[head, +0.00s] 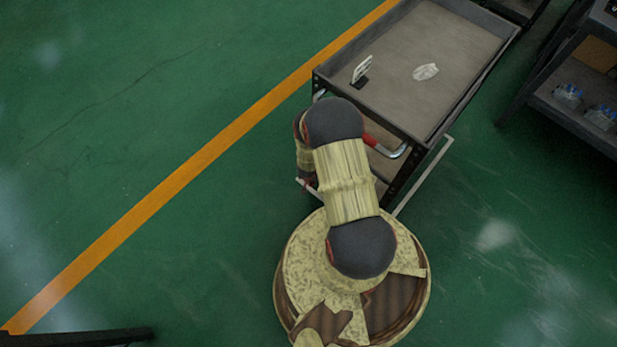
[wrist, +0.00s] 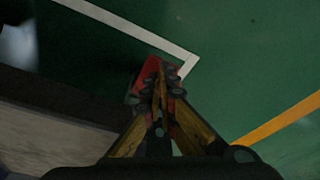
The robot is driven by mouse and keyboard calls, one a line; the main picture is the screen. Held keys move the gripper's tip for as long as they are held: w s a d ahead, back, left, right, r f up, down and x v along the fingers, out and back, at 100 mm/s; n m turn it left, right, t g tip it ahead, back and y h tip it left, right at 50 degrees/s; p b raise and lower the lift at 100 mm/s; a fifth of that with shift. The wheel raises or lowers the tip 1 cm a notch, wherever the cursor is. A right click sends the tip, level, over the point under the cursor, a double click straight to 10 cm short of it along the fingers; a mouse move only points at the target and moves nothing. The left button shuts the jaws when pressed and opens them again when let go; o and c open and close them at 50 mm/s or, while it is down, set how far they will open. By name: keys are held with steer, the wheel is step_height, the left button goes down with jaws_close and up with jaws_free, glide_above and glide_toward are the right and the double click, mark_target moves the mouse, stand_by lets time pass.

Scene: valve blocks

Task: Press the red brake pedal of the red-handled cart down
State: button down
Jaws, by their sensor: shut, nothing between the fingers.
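The red-handled cart (head: 465,85) stands at the upper right of the head view, with a grey tray on top. Its red handle (head: 382,147) shows partly behind my arm. In the wrist view, a red part (wrist: 147,73), which looks like the brake pedal, lies low by the floor, just beyond my fingertips. My gripper (wrist: 158,92) is shut and empty, pointing at this red part and overlapping it in the picture. I cannot tell whether they touch or whether the pedal is down. In the head view my arm hides the pedal and the gripper.
A card stand (head: 361,69) and a crumpled white item (head: 425,72) lie on the cart's tray. A dark shelf (head: 575,105) with bottles stands to the right. Green floor with an orange line (head: 190,165) is open on the left. A white floor line (wrist: 125,38) runs by the pedal.

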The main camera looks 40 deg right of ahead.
steer(key=shift+f, duration=0.3)
steer(key=w+d+p+v, duration=0.1)
steer(key=p+v, duration=0.4)
steer(key=v, duration=0.2)
steer(key=shift+d+r, duration=0.15)
steer(key=shift+r, duration=0.45)
steer(key=shift+s, duration=0.1)
stand_by(0.5)
